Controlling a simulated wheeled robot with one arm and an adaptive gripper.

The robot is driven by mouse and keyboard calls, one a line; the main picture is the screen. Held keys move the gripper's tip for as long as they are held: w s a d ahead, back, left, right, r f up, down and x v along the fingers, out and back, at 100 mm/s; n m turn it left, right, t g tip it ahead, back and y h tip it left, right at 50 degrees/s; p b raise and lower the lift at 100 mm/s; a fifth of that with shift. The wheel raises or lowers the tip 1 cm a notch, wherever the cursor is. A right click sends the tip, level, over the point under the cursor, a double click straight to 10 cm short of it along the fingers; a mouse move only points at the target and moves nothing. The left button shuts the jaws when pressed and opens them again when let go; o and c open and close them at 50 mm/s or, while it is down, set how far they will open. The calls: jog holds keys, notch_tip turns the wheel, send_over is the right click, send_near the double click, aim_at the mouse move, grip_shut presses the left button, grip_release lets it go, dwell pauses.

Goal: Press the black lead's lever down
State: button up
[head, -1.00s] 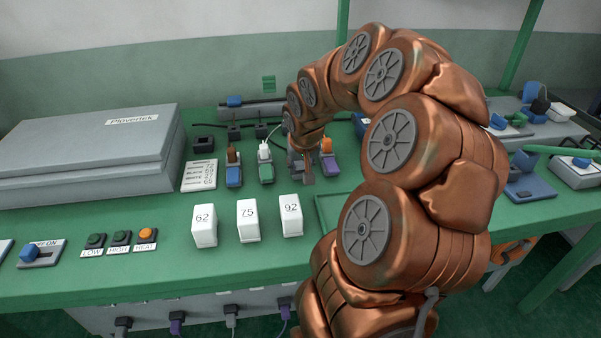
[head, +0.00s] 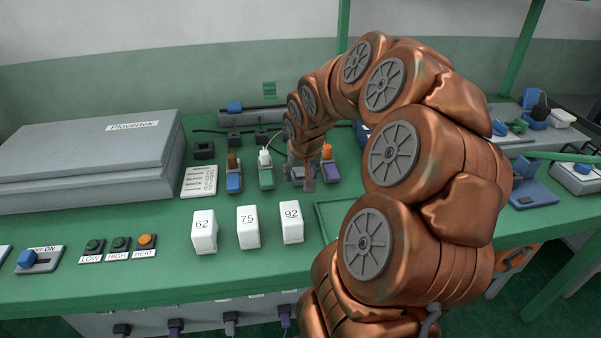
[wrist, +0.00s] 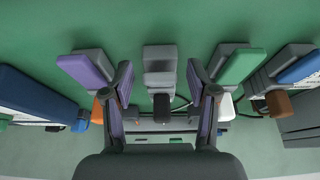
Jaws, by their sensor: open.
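The black lead's connector is the grey block (wrist: 160,62) in the middle of the wrist view, with a dark grey lever (wrist: 160,52) on it. The black plug (wrist: 161,106) sits at its far end. My gripper (wrist: 160,78) is open, with one finger on each side of this block and nothing held. In the head view my gripper (head: 303,180) hangs over the row between the green and purple connectors and hides the black lead's connector. I cannot tell whether the fingers touch it or how far the lever is tilted.
Close neighbours are the purple connector (wrist: 86,70) with an orange plug, the green connector (wrist: 240,66) with a white plug, and the blue connector (wrist: 298,68) with a brown plug. White blocks marked 62 (head: 204,235), 75 (head: 248,229) and 92 (head: 291,224) stand in front.

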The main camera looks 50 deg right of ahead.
jog(key=v, duration=1.2)
jog(key=shift+f, duration=0.1)
